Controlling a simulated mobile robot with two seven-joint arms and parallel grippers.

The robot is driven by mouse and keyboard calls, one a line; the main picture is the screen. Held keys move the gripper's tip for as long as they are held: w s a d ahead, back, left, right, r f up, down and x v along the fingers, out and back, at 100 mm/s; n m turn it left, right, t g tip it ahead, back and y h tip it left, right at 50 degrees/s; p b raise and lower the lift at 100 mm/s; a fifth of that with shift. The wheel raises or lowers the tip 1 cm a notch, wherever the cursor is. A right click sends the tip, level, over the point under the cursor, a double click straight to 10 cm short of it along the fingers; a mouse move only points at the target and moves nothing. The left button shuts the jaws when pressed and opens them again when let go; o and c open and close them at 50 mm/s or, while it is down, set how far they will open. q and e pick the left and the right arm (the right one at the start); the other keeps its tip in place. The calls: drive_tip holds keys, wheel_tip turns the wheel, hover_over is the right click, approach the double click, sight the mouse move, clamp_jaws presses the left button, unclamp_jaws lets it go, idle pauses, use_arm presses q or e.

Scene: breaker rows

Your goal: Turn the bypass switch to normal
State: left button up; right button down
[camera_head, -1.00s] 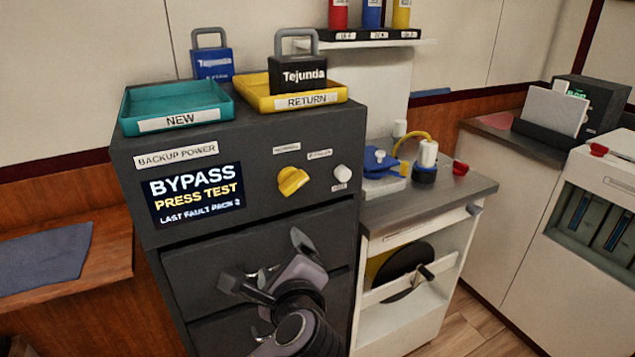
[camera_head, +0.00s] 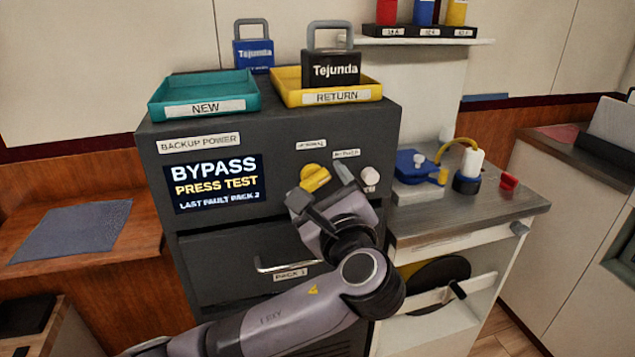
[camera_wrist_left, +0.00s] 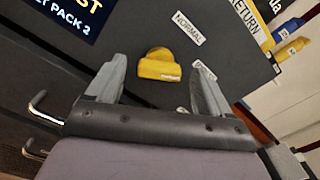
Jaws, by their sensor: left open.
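The yellow bypass switch (camera_head: 315,178) is a rotary knob on the dark grey backup power cabinet (camera_head: 370,120). Its grip slants up to the right in the head view, toward the label at its upper right. In the left wrist view the knob (camera_wrist_left: 160,65) lies ahead of the fingers, near the NORMAL label (camera_wrist_left: 187,28). My left gripper (camera_head: 322,189) is open in front of the knob, with its fingers on either side and nothing held; it also shows in the left wrist view (camera_wrist_left: 160,80). The screen (camera_head: 214,183) reads BYPASS, PRESS TEST. My right gripper is not in view.
A white button (camera_head: 370,177) sits right of the knob, close to a finger. A drawer handle (camera_head: 287,265) is below. The teal NEW tray (camera_head: 158,108) and yellow RETURN tray (camera_head: 372,93) stand on top. A metal counter (camera_head: 425,222) is at the right.

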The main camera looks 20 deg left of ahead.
use_arm(q)
drive_tip(key=shift+x, duration=0.95)
drive_tip(key=c, duration=1)
drive_tip(key=shift+c, duration=0.2)
